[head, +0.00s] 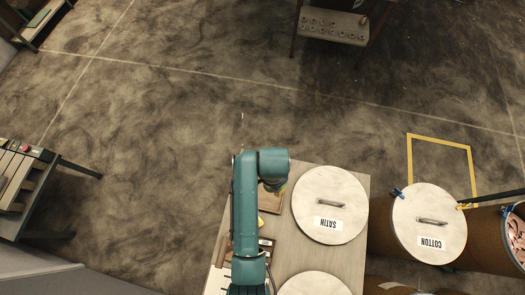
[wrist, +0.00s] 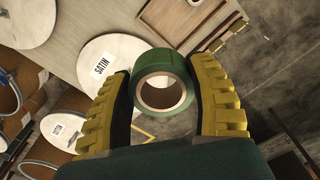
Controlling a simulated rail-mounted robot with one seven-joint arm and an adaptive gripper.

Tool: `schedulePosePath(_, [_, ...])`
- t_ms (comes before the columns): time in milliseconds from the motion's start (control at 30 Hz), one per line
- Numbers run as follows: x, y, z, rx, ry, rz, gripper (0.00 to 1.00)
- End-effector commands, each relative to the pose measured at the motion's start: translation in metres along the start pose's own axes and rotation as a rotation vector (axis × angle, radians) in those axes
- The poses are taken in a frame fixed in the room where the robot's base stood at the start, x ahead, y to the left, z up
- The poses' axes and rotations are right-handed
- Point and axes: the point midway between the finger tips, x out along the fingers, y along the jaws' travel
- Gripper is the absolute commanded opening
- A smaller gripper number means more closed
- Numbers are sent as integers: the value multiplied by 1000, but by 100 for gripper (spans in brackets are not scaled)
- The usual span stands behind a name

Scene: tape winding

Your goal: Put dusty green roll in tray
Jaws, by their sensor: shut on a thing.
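The dusty green roll (wrist: 163,84) is a green tape roll with a pale core. It is between the two yellow ribbed fingers of my gripper (wrist: 168,95) in the wrist view. The gripper is shut on it. In the head view my green arm hides most of the gripper, and the roll does not show there.
A round lid marked SATIN (head: 330,204) lies on the pale table (head: 350,270) right of my arm. A drum with a COTTON lid (head: 429,222) stands further right. A bench (head: 18,185) is at the left. The floor (head: 160,120) is clear.

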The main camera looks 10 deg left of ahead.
Motion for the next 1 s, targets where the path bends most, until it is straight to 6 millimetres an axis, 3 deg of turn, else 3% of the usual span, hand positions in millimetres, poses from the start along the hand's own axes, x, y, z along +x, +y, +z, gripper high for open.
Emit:
schedulePosePath(33, [43,-2,-3,81,0,0,29])
schedulePosePath(700, [297,-26,-37,1228,1,-1,29])
schedulePosePath(833, [334,-29,-42,1422,1,-1,29])
schedulePosePath(1000, [354,-32,-46,1569,1,-2,29])
